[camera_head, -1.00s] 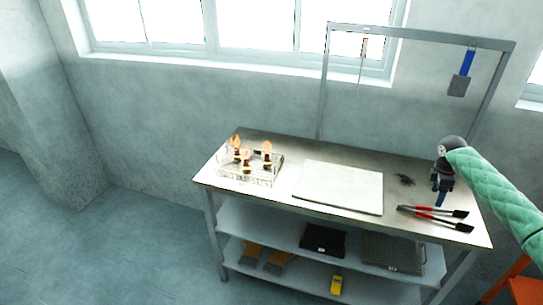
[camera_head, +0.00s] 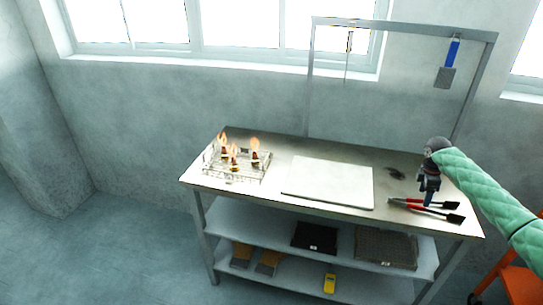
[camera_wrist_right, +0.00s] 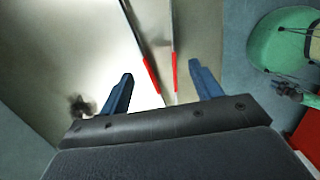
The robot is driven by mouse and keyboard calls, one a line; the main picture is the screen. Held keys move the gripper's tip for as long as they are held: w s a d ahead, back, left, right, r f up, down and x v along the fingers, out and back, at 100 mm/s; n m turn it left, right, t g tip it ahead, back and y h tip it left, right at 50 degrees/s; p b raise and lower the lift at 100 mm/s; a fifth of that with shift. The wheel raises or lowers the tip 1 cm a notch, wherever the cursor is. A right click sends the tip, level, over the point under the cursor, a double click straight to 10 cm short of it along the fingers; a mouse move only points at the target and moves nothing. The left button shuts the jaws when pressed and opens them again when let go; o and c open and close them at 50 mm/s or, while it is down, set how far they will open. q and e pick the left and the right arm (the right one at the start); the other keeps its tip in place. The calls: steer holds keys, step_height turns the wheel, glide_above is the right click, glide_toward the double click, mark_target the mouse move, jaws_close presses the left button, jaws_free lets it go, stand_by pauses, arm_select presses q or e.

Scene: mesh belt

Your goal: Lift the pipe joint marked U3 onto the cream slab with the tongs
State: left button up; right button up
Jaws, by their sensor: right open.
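The tongs (camera_head: 418,206), with red and black arms, lie on the right of the steel table. My right gripper (camera_head: 428,204) is open over them. In the right wrist view, the tongs' red sections (camera_wrist_right: 152,76) show between the open blue fingers (camera_wrist_right: 160,76); I see no grip on them. The cream slab (camera_head: 328,184) lies flat and bare mid-table. Several small dark pieces (camera_head: 255,160), apparently pipe joints, stand in flames on the wire mesh (camera_head: 237,178) at the left. Their markings are too small to read. My left gripper is out of view.
A metal frame (camera_head: 400,27) rises behind the table, with a blue-handled tool (camera_head: 447,68) hanging at its right. A dark patch (camera_head: 396,174) lies behind the tongs. The lower shelves hold a black tray (camera_head: 315,238), a dark mesh tray (camera_head: 386,248) and a yellow device (camera_head: 329,284).

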mark_target(422, 202)
steer(key=shift+f, duration=0.45)
steer(key=shift+d+f, duration=0.1)
steer(key=shift+f, duration=0.2)
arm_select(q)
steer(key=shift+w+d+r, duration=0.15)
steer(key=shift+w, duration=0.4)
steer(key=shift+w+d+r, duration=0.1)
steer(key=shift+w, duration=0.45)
arm_select(e)
steer(key=shift+d+f, duration=0.15)
steer(key=shift+f, duration=1.45)
steer(key=c, duration=0.7)
steer(key=shift+r, duration=0.1)
